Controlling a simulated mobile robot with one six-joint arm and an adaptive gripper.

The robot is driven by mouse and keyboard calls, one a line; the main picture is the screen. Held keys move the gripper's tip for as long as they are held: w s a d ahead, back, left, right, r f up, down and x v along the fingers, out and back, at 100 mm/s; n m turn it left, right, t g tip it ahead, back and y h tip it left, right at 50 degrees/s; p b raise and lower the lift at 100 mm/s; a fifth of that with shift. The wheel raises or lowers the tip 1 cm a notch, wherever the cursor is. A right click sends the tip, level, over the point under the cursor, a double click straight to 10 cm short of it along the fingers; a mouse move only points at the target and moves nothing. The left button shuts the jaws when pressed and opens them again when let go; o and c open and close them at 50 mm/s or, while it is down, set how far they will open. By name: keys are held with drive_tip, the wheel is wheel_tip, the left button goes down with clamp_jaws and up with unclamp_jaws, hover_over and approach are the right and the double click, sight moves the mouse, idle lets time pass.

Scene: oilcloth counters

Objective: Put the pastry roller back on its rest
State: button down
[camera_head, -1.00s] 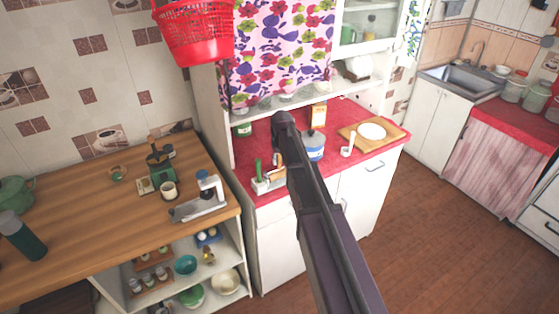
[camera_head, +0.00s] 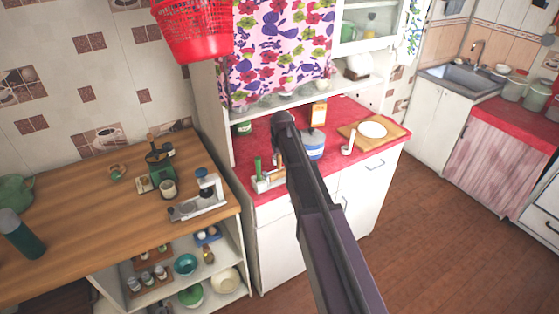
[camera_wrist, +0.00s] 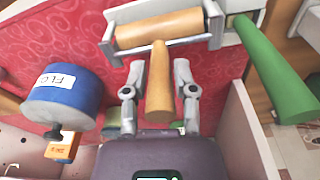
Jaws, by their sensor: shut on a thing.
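The pastry roller has a wooden cylinder (camera_wrist: 160,28) and a wooden handle that points toward my gripper in the wrist view. My gripper (camera_wrist: 159,82) has one finger on each side of the handle and is shut on it. The pale grey rest (camera_wrist: 109,32) has upright ends at both ends of the cylinder. The cylinder lies between these ends; I cannot tell whether it is fully seated. In the head view the rest (camera_head: 264,186) stands on the red counter, and my arm hides the gripper and most of the roller.
A green-handled tool (camera_wrist: 275,75) stands just right of the roller. A blue-and-white tin (camera_wrist: 65,96) stands to the left. A wooden counter (camera_head: 80,220) is at left.

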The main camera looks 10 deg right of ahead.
drive_tip(key=shift+c, duration=1.7)
unclamp_jaws()
drive_tip(key=shift+r, duration=0.2)
wheel_tip(320, 180, up, 9)
drive_tip(key=p, duration=0.9)
drive_tip(key=shift+r+p, duration=0.15)
drive_tip(key=shift+p, duration=0.2)
drive_tip(key=shift+s, duration=0.1)
drive_tip(key=s+f+b, duration=0.3)
drive_tip(key=s, duration=0.6)
drive_tip(key=s+a+f+m+g+b, duration=0.1)
drive_tip(key=s+f+b, duration=0.3)
drive_tip(key=s, duration=0.6)
drive_tip(key=s+f+b, duration=0.4)
drive_tip(key=s, duration=0.5)
drive_tip(key=shift+s+a+f, duration=0.15)
drive_tip(key=shift+s+a, duration=0.15)
drive_tip(key=shift+s, duration=0.05)
